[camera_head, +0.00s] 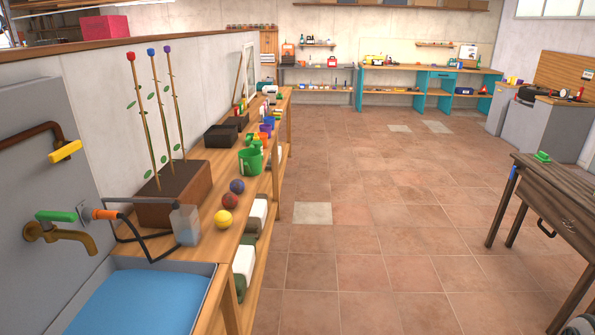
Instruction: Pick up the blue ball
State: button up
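The blue ball (237,186) is small and dark blue. It rests on the long wooden bench (212,207) along the left wall, in the head view. A red-brown ball (230,200) lies just in front of it, and a yellow ball (224,219) lies nearer still. A green bucket (251,157) stands behind the blue ball. My gripper is not in view.
A sink with blue water (135,302) is at the near left. A dark wooden table (560,190) stands at right. The tiled floor (370,215) between is clear.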

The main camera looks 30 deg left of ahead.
aim_at(237, 186)
jog(key=u, duration=0.2)
jog(key=i, duration=1.7)
jog(key=u, duration=1.15)
jog(key=i, duration=1.45)
jog(key=u, duration=1.2)
jog(key=i, duration=0.5)
jog(key=u, duration=0.15)
